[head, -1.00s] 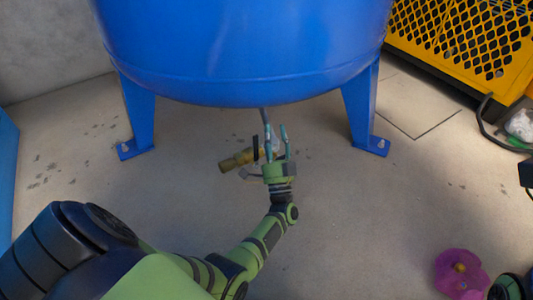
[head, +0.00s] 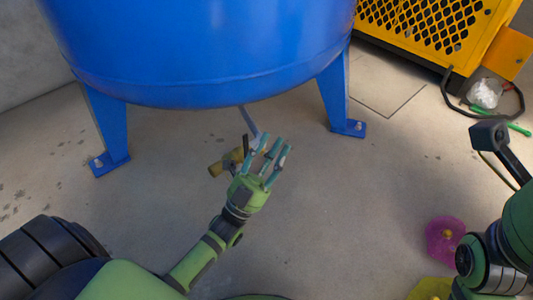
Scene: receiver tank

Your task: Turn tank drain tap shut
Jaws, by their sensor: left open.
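The blue tank (head: 200,50) stands on blue legs at the top of the head view. A thin grey pipe (head: 247,120) comes down from under it. The brass-coloured drain tap (head: 219,168) sits low under the tank, just left of my left gripper (head: 268,152). My left gripper is open, with its teal-tipped fingers spread and pointing up toward the pipe and tap. The fingers partly hide the tap, and I cannot make out how its handle is turned or whether a finger touches it.
Tank legs with bolted feet stand at left (head: 108,130) and right (head: 336,95). A yellow mesh-sided machine (head: 420,30) is at upper right, with a black hose (head: 458,103) and a white crumpled thing (head: 485,93) nearby. A pink round object (head: 444,238) lies at lower right. The floor between is clear.

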